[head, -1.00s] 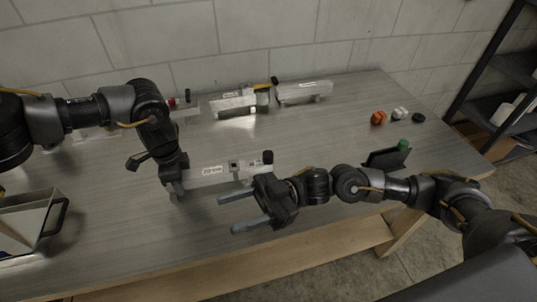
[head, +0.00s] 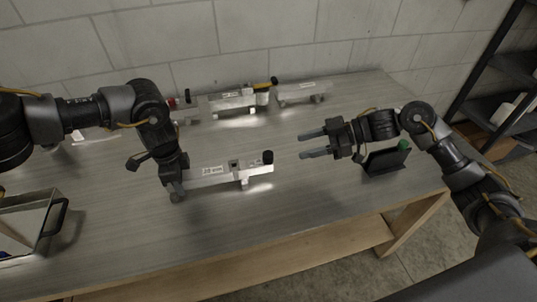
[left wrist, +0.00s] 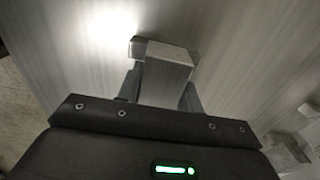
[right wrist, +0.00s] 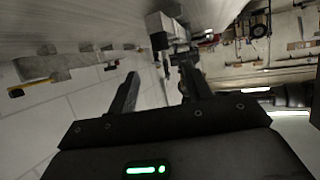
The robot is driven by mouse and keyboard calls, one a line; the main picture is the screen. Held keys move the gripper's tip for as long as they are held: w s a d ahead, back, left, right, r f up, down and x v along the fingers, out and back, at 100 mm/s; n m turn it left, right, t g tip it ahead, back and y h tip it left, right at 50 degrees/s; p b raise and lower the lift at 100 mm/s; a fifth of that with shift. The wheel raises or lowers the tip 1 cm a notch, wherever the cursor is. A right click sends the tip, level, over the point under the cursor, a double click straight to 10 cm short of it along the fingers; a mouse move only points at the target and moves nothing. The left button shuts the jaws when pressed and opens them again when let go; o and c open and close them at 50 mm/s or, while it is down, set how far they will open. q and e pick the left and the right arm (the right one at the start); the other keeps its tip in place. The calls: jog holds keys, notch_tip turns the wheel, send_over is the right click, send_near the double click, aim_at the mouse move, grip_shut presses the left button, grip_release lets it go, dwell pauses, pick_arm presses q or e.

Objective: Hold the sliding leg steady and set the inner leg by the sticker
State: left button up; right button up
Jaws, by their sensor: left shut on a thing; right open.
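A silver aluminium leg (head: 222,172) with a white printed label (head: 213,170) lies near the middle of the bench. A black knob (head: 267,157) stands at its right end. My left gripper (head: 175,192) is shut on the leg's left end; the left wrist view shows the square metal end (left wrist: 165,72) between the fingers. My right gripper (head: 314,146) is open and empty, to the right of the leg and apart from it. The leg (right wrist: 158,30) also shows beyond the right fingers in the right wrist view. I cannot make out the sticker's setting.
Two similar aluminium legs (head: 232,101) (head: 302,91) lie along the back near the wall. A black stand (head: 385,162) with a green cap (head: 404,145) is behind my right wrist. An open box (head: 28,222) with a black handle sits at the left. The front of the bench is clear.

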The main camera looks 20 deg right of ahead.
aim_at(268, 154)
jog(key=x, duration=1.1)
jog(key=shift+w+a, duration=0.1)
jog(key=shift+a, duration=0.25)
